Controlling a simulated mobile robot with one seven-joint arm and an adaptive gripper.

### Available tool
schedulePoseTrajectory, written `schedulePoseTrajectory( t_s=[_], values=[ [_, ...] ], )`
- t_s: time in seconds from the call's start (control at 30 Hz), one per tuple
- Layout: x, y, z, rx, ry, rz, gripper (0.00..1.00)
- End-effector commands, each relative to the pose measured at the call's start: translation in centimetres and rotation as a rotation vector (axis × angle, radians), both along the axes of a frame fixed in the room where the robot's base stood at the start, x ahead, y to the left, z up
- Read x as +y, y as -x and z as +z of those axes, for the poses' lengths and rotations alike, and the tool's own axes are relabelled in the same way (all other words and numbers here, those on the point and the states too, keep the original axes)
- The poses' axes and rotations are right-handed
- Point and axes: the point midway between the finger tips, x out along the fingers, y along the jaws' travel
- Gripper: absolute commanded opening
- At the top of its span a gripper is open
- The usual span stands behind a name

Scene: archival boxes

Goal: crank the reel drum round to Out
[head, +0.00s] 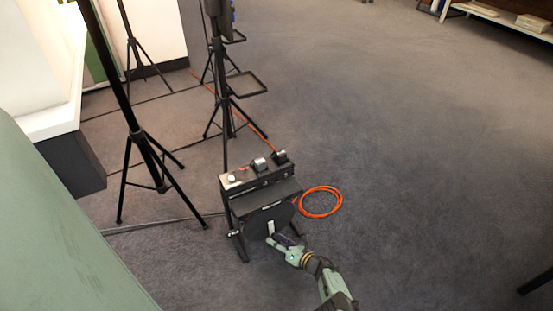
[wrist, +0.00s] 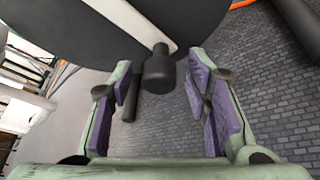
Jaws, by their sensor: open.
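The reel drum (head: 258,222) is a dark disc on the front of a black stand in the head view; its underside edge fills the top of the wrist view (wrist: 60,35). A pale crank strip (head: 270,228) runs across its face and shows larger in the wrist view (wrist: 135,18). A black crank knob (wrist: 159,73) sticks out from the strip's end. My gripper (head: 277,240) is at the drum's lower front. Its purple-padded jaws (wrist: 163,88) are open, one on each side of the knob, with gaps visible. I cannot read any Out mark.
A black box with several fittings (head: 258,175) tops the stand. An orange cable coil (head: 320,202) lies on the carpet to its right. Black tripods (head: 147,150) stand behind and left. Open carpet (head: 420,170) spreads to the right.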

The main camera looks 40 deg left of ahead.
Motion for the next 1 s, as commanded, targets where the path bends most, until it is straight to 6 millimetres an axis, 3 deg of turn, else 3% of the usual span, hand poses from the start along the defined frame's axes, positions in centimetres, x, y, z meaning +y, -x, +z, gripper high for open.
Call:
schedulePoseTrajectory(
  t_s=[0.37,1.0],
  values=[
    [0.62,-0.08,-0.11,0.0,0.001,-0.001,0.44],
    [0.61,-0.06,-0.1,0.0,0.0,0.0,0.01]
  ],
)
